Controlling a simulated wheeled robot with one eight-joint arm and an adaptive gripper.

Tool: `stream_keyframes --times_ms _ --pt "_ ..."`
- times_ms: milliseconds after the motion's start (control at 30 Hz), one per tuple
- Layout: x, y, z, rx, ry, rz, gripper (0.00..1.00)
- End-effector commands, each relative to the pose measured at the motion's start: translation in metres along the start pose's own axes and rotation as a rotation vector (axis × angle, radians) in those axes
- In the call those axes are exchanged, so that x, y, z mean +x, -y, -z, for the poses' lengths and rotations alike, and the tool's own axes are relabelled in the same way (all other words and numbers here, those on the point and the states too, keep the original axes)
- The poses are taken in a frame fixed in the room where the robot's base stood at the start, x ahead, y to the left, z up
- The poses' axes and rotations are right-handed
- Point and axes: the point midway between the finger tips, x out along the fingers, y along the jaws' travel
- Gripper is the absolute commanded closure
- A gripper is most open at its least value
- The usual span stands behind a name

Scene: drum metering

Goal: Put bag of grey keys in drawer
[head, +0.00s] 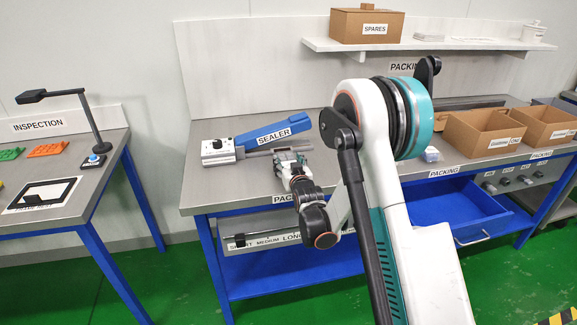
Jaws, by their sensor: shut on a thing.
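My gripper (284,155) is at the right end of the sealer (222,151) on the packing bench, low over the bench top. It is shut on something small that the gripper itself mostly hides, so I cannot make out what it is. I cannot clearly identify the bag of grey keys. The blue drawer (440,208) under the right part of the bench is pulled open, and the part of its inside that shows looks empty. My arm stands in front of the middle of the bench and covers part of it.
A small pale blue-white item (431,154) lies on the bench right of my arm. Two open cardboard boxes (484,132) stand at the back right. A shelf (440,45) above carries a SPARES box (367,25). The inspection table (98,160) with a lamp is at left.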

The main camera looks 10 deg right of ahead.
Motion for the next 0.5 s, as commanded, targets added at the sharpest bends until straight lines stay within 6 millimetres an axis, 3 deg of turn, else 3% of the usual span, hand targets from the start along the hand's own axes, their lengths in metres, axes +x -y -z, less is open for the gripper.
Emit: stream_keyframes --times_ms 300,333,400,500 --pt "0.0002 0.0000 -0.0013 0.000 -0.001 0.000 0.71" --pt "0.0001 0.0000 -0.0011 0.000 0.000 0.000 0.35" --pt "0.0000 0.0000 -0.0010 0.000 0.000 0.000 0.22" --pt "0.0001 0.0000 -0.0010 0.000 0.000 0.000 0.22"
